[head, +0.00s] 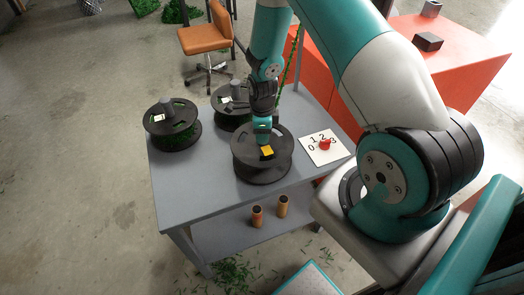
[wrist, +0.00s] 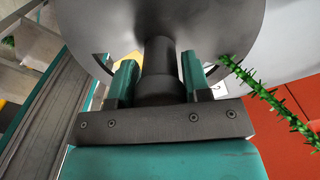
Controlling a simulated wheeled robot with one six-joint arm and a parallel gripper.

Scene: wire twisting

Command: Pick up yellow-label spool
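The yellow-label spool (head: 250,172) is black, with a yellow label on its top disc. It stands upright at the front middle of the grey table, seemingly resting on it. My gripper (head: 263,135) points down over its centre. In the wrist view the spool's disc (wrist: 95,25) fills the top, and a dark central post (wrist: 159,58) stands between the two teal fingers of my gripper (wrist: 158,80). The fingers lie very close on both sides of the post's wide end. I cannot tell whether they press on it. The head view hides this contact.
Two other spools with white labels stand on the grey table (head: 215,205), one at the left (head: 172,137) and one behind (head: 222,112). A white numbered card (head: 318,158) with a red knob lies to the right. Two small orange cylinders (head: 257,217) sit on the lower shelf.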

